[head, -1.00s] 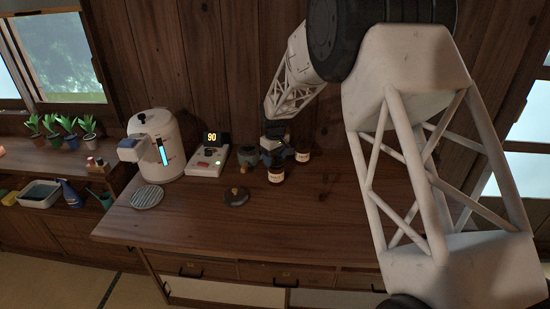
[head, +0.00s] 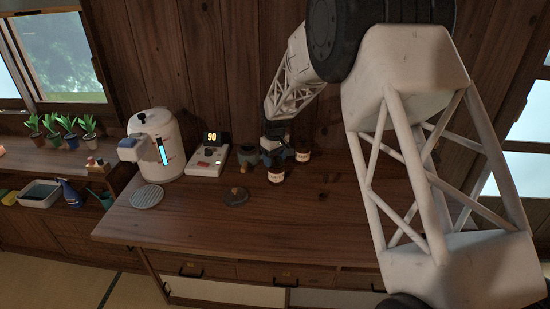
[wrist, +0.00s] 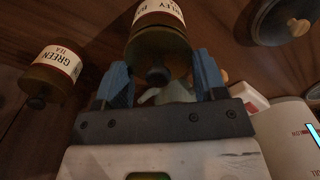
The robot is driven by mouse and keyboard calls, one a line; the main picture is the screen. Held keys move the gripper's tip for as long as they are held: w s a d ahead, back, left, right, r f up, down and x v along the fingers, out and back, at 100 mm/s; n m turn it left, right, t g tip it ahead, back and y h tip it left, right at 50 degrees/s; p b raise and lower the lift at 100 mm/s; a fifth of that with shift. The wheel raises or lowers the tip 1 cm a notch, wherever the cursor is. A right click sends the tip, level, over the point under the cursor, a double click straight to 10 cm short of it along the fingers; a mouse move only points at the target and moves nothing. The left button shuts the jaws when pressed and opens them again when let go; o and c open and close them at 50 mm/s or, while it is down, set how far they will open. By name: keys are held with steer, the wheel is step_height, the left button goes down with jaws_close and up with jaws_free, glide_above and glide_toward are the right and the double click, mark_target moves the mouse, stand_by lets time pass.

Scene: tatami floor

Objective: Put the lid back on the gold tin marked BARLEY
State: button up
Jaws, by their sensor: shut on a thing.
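The gold tin marked BARLEY (wrist: 158,14) shows at the top of the wrist view, label partly cut off. It also stands on the counter in the head view (head: 276,175), just in front of my gripper. Its gold lid (wrist: 158,45) with a dark knob is at the tin's top end, between the blue fingers of my gripper (wrist: 162,75). My gripper is shut on the lid. The lid looks in line with the tin and very close to it; I cannot tell whether it is fully seated. My gripper (head: 276,146) is small and partly hidden in the head view.
A GREEN TEA tin (wrist: 53,68) with its lid on stands beside it, also in the head view (head: 303,155). The front right counter is clear.

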stand_by(0.8)
steer(key=o, duration=1.1)
steer(key=shift+r, duration=0.15)
steer(key=shift+r, duration=3.3)
jaws_close()
steer(key=shift+f, duration=2.3)
